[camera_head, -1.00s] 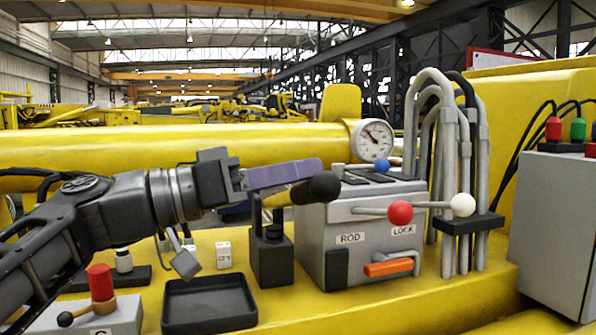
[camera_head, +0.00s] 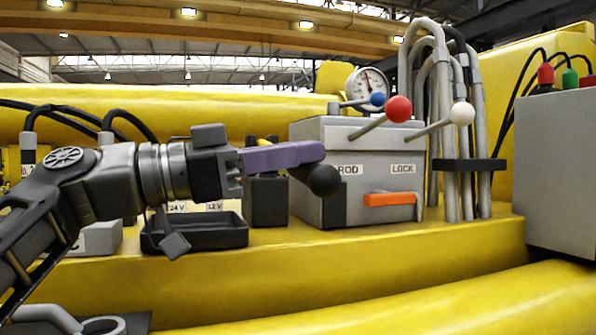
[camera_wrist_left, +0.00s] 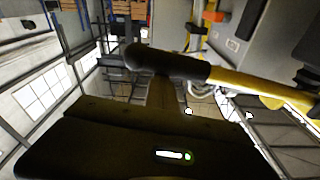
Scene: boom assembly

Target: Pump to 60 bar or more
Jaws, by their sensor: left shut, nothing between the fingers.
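The pressure gauge (camera_head: 367,80) stands behind the grey valve box (camera_head: 390,160); its needle points nearly straight up, and its numbers are too small to read. The hand pump (camera_head: 266,201) is a dark block left of the box. Its handle ends in a black grip (camera_head: 323,180), which also shows with its yellow bar in the left wrist view (camera_wrist_left: 170,65). My left gripper (camera_head: 318,152) is shut and empty, its purple fingers just above the grip and overlapping it in the head view. Whether they touch is unclear. My right gripper is not in view.
A red-knobbed lever (camera_head: 398,108), a white-knobbed lever (camera_head: 462,113) and an orange handle (camera_head: 389,199) stick out from the box. Grey hoses (camera_head: 441,120) rise at its right. A black tray (camera_head: 194,235) lies below my left wrist. A grey cabinet (camera_head: 560,170) stands right.

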